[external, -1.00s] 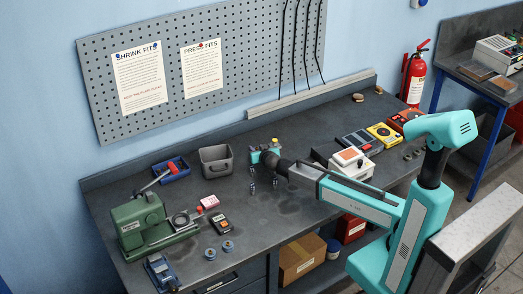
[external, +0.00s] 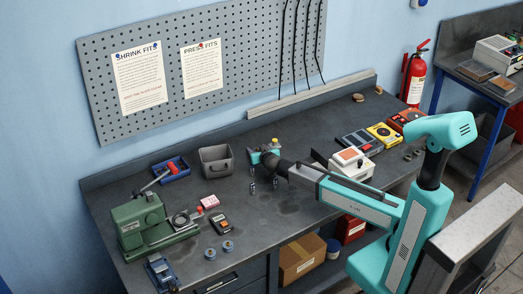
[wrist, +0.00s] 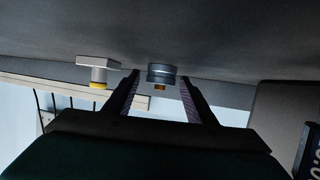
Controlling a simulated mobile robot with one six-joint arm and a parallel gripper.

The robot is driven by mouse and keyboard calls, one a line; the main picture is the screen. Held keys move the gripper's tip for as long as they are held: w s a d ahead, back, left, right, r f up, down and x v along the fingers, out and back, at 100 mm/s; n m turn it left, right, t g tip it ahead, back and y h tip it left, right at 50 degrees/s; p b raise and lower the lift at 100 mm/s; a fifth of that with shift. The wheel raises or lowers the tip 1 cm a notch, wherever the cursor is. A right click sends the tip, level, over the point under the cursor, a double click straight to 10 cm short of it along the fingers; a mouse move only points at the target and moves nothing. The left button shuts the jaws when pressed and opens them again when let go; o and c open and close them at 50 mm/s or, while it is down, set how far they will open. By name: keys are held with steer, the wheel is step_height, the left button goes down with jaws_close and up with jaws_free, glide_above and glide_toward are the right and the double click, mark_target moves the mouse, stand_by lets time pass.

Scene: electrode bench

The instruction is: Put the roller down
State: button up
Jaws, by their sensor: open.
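The roller, which I take to be a small grey cylinder (wrist: 161,71) with a gold-coloured stub, shows in the wrist view against the dark bench surface. It appears between the tips of my gripper (wrist: 160,80), with a gap to each finger. My gripper is open, its two dark fingers apart on either side. In the external view my teal wrist is low over the middle of the bench (external: 310,222). The fingertips and roller are too small there to tell apart from the small metal pieces below the wrist.
A pale piece with a yellow tip (wrist: 97,70) stands beside the roller in the wrist view. A grey bin (external: 215,161) is left of my wrist, a green press (external: 143,222) further left. A white device (external: 351,160) stands right. The bench front near the middle is clear.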

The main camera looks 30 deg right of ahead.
steer(key=shift+r, duration=0.15)
steer(key=shift+v, duration=1.4)
step_height(320, 180, up, 7)
steer(key=b, duration=0.1)
steer(key=shift+b, duration=0.35)
steer(key=shift+s, duration=0.1)
